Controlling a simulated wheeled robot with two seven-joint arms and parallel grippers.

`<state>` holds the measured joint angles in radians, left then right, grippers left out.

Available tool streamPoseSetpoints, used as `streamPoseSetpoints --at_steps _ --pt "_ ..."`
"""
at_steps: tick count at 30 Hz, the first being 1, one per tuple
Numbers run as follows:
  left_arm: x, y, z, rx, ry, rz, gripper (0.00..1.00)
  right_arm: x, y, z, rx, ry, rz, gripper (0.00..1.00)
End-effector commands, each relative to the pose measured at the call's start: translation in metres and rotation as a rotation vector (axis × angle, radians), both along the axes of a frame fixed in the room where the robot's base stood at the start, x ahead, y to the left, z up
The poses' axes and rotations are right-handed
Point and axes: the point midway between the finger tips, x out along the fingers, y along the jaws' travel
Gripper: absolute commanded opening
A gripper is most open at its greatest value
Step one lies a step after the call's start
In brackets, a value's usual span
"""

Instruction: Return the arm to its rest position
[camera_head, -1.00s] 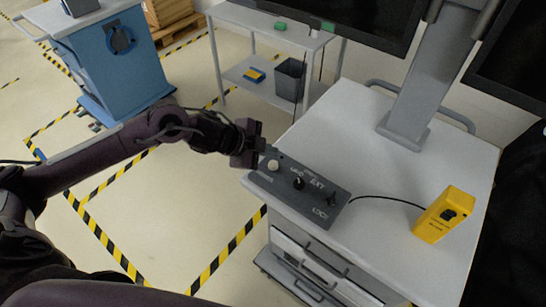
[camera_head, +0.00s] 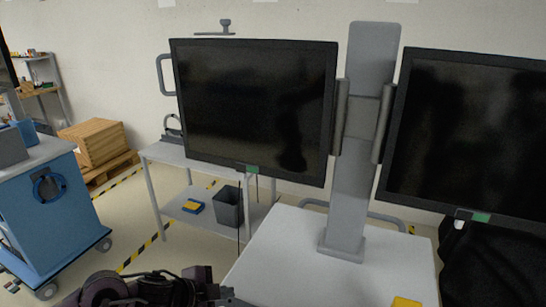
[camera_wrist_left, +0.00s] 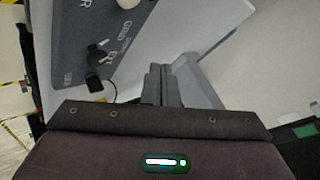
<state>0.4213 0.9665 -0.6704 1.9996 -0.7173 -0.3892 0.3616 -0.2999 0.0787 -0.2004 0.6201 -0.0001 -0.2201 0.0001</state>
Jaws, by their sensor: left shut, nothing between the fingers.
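My left arm comes in along the bottom edge of the head view, and its left gripper (camera_head: 226,296) is at the near left edge of the white cart top (camera_head: 300,252). In the left wrist view the gripper's two fingers (camera_wrist_left: 161,72) are together with nothing between them. The grey control box (camera_wrist_left: 92,42) with its black knob shows beyond and left of the fingers in that view, apart from them as far as I can tell. The box is outside the head view. My right gripper is in neither view.
Two black monitors (camera_head: 255,110) (camera_head: 470,135) hang on a grey post (camera_head: 352,190) on the cart. A yellow box (camera_head: 407,301) is cut off at the bottom. A blue cart (camera_head: 50,215), wooden crates (camera_head: 95,143) and a white shelf table (camera_head: 175,154) stand behind.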

Motion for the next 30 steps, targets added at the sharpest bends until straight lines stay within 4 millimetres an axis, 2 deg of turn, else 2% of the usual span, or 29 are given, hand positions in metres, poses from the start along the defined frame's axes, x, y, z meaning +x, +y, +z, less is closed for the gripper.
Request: streamPoseSetpoints --at_steps 1,3,6,8,15,21,28,30 --pt "-0.009 -0.022 -0.001 -0.038 -0.008 0.024 0.0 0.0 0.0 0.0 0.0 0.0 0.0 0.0" --pt "-0.016 -0.043 0.003 -0.087 -0.027 0.105 0.0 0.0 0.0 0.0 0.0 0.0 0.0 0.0" --pt "-0.029 -0.054 0.011 -0.156 -0.011 0.288 0.0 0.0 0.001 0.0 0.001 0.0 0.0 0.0" --pt "-0.039 -0.048 0.013 -0.185 0.028 0.416 0.0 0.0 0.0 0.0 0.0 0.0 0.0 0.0" --pt "-0.089 0.003 -0.006 -0.203 0.265 0.826 0.0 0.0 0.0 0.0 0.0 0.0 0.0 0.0" --pt "-0.138 0.037 -0.025 -0.185 0.463 1.045 0.0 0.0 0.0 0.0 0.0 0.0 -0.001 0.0" --pt "-0.198 0.063 -0.042 -0.156 0.686 1.24 0.0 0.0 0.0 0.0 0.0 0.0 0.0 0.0" --pt "-0.188 0.062 -0.069 -0.146 0.678 1.228 0.0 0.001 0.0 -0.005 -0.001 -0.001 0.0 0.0"
